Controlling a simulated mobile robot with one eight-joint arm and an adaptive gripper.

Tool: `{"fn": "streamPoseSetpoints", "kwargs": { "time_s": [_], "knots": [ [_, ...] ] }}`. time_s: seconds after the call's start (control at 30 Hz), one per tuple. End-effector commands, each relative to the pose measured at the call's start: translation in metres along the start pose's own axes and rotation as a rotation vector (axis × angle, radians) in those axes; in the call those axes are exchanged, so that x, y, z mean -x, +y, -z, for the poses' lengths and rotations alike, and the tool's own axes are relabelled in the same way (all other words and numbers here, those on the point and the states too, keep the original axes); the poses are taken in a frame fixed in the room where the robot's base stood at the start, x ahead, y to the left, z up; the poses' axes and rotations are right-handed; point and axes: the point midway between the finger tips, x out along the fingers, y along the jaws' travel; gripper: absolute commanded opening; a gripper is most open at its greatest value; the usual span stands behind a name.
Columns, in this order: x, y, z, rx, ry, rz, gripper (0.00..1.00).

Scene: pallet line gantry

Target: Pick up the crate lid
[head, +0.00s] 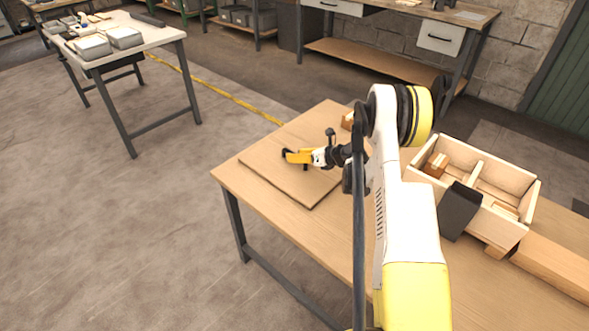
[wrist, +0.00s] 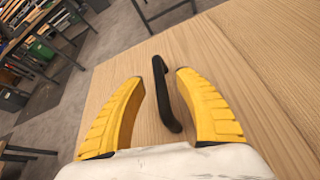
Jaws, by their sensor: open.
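The crate lid (head: 312,190) is a flat wooden board lying on the wooden table near its left corner. In the wrist view the lid (wrist: 105,88) fills much of the lower middle. Its black bar handle (wrist: 163,95) stands up between my two yellow fingers, closer to the right one. My gripper (wrist: 157,78) is open around the handle, and I see a gap on each side. In the head view my gripper (head: 291,157) is low over the lid, and it partly hides the handle.
An open wooden crate (head: 518,222) with dividers and small blocks stands on the table (head: 290,232) to the right. A dark box (head: 459,210) stands against its front. A wooden block (head: 347,121) sits behind the lid. Another table (head: 160,37) with grey bins is at the back left.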

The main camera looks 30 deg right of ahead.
Motion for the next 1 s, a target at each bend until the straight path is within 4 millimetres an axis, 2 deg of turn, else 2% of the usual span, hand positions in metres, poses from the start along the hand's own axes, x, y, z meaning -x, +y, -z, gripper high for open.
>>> {"fn": "streamPoseSetpoints", "kwargs": {
  "time_s": [0.03, 0.1, 0.3, 0.43, 1.0],
  "knots": [
    [-0.0087, -0.0001, 0.0024, 0.001, 0.001, -0.002, 0.4],
    [-0.0131, -0.0002, 0.0013, 0.001, 0.0, -0.001, 0.4],
    [-0.0126, 0.0, -0.0007, 0.0, 0.0, 0.0, 0.38],
    [-0.0125, 0.0, -0.0006, 0.001, 0.0, 0.0, 0.0],
    [-0.0094, 0.0017, -0.0063, 0.001, 0.0, 0.0, 0.0]
  ]
}}
